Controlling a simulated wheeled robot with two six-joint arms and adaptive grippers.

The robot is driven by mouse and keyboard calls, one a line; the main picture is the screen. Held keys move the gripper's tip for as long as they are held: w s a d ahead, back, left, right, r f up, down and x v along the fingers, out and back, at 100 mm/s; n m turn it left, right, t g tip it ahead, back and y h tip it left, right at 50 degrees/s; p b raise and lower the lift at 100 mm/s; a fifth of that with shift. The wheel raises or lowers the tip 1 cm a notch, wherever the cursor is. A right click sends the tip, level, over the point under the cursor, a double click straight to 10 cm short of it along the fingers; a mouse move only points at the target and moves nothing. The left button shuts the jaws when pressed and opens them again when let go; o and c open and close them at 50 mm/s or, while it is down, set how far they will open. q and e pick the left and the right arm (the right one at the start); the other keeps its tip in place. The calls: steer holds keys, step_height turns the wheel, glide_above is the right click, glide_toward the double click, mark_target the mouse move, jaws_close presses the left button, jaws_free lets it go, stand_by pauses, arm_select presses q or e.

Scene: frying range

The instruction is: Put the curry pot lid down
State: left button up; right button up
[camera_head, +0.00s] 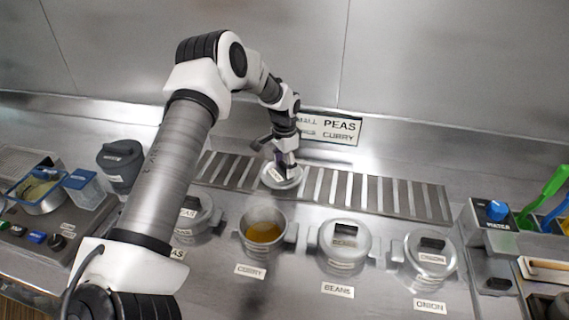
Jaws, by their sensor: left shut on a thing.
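The curry pot (264,232) stands uncovered in the middle of the counter, with yellow-brown curry inside and a CURRY label in front. The curry pot lid (283,180), a round grey lid, is at the slatted rack behind the pot. My left gripper (285,166) points down and is shut on the lid's handle. The lid looks level and at or just above the slats; I cannot tell whether it touches them. My left arm hides part of the rack and counter to the left. My right gripper is not in view.
Lidded pots stand in the row: beans (344,247) and onion (423,258) to the right, another partly behind my arm. The slatted rack (385,196) is bare on the right. A water unit (490,225) stands at the far right. A dark lidded container (121,163) is at left.

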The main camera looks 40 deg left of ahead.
mark_target(284, 166)
arm_select(q)
steer(key=o, duration=1.2)
steer(key=shift+r, duration=0.15)
steer(key=shift+w+r, duration=0.1)
steer(key=shift+r, duration=0.25)
step_height(284, 166, up, 11)
steer(key=b, duration=0.2)
steer(key=shift+r+b, duration=0.1)
steer(key=shift+b, duration=0.25)
